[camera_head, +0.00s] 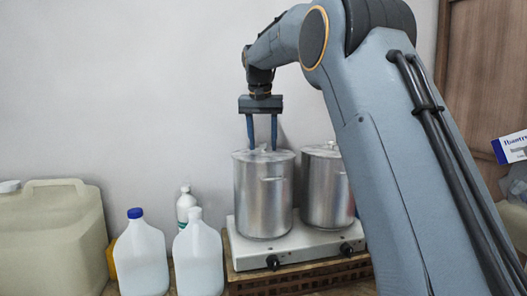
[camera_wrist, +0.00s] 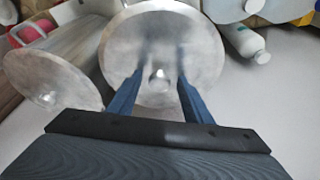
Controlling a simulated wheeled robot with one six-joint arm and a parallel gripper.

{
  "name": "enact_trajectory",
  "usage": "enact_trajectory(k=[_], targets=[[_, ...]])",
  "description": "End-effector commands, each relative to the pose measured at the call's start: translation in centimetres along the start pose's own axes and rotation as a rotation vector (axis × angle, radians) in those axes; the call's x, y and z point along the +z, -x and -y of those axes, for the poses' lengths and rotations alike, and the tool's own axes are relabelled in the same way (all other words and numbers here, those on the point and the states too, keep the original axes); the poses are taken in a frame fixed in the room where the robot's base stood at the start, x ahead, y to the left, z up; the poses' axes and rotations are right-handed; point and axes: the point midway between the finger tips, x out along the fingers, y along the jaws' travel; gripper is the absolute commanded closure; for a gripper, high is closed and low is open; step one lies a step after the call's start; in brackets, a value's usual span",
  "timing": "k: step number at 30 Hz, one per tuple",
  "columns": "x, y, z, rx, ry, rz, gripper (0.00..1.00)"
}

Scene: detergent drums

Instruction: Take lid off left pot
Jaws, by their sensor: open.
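The left pot (camera_head: 262,208) is a tall silver metal pot, upright on a white two-plate cooker. Its round metal lid (camera_head: 280,155) is on top, and it also shows in the wrist view (camera_wrist: 165,35). My gripper (camera_head: 262,147) points straight down over this lid, fingers apart. In the wrist view the lid's small knob (camera_wrist: 158,77) is between the two blue fingers, close to the fingertips. Whether the fingers touch the knob or the lid, I cannot tell. The right pot (camera_head: 322,195), also lidded, stands beside it, partly hidden by my arm.
The white cooker (camera_head: 250,254) rests on a brown crate (camera_head: 300,279). White jugs (camera_head: 142,258) and (camera_head: 198,258) and a small white bottle (camera_head: 184,204) stand left of it. A large beige canister (camera_head: 50,235) is at far left. A plain wall is behind the pots.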

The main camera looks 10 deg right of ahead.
Motion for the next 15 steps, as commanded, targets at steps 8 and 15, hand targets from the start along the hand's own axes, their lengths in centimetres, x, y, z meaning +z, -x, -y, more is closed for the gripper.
enact_trajectory(k=[8,15], targets=[[-0.04,-0.07,-0.08,0.0,-0.001,0.0,0.7],[-0.07,0.0,-0.1,0.0,-0.002,-0.001,1.0]])
